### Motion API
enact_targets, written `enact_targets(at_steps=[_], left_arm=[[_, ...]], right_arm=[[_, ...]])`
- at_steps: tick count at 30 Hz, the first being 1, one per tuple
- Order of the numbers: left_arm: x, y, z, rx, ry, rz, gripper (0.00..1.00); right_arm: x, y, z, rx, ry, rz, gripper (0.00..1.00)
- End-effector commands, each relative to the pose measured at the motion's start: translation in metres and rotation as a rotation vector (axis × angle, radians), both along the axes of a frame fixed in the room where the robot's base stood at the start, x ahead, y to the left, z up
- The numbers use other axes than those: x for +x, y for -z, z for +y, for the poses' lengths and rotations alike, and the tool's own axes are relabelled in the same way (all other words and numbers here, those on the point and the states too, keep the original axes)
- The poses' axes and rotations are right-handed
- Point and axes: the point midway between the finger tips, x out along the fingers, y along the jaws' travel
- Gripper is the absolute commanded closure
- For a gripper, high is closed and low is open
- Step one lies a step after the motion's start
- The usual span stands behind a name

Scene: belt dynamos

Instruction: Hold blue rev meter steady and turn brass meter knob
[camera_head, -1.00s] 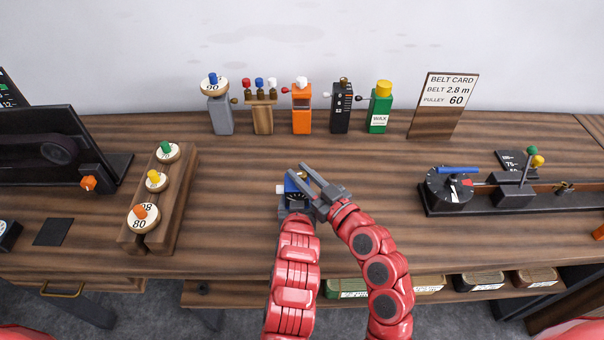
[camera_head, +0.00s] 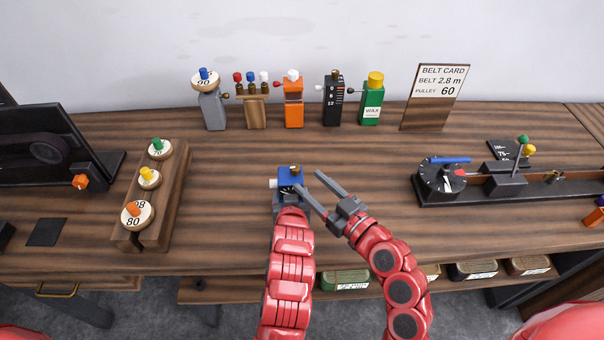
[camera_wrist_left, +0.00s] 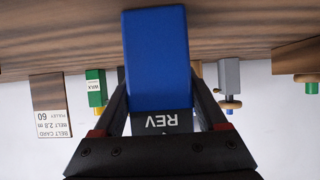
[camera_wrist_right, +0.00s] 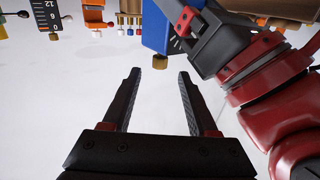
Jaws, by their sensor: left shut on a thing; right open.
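The blue rev meter (camera_head: 288,179) is held above the bench by my left gripper (camera_head: 291,198). In the left wrist view its blue body (camera_wrist_left: 157,48), with a REV label, sits between the two fingers. A brass knob (camera_head: 295,168) is on the meter, and a pale stub shows at its left side. My right gripper (camera_head: 318,184) is open and empty, just right of the meter. In the right wrist view the brass knob (camera_wrist_right: 160,62) appears between and just beyond the open fingertips (camera_wrist_right: 158,80), not gripped.
A wooden rack (camera_head: 172,205) with knobbed pulleys is left. A dark rail fixture (camera_head: 475,190) is right. A belt card (camera_head: 436,95) stands behind. The bench between is mostly clear.

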Motion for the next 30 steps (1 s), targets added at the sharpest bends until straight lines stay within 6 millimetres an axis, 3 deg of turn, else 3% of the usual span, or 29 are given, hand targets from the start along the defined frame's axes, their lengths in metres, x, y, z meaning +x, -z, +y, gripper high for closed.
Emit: enact_targets(at_steps=[13, 19, 24, 30], left_arm=[[0.000, 0.001, 0.000, 0.000, 0.001, 0.003, 1.00], [0.000, 0.001, 0.000, 0.000, 0.001, 0.003, 1.00], [0.000, 0.001, 0.000, 0.000, 0.001, 0.003, 1.00], [0.000, 0.001, 0.000, 0.000, 0.000, 0.002, 1.00]], right_arm=[[-0.009, 0.001, -0.007, 0.000, -0.002, 0.002, 0.41], [0.012, 0.006, -0.025, 0.033, -0.035, 0.038, 0.41], [0.024, 0.009, -0.033, 0.033, -0.212, 0.048, 0.41], [0.017, 0.005, -0.039, 0.008, -0.399, 0.017, 0.41]])
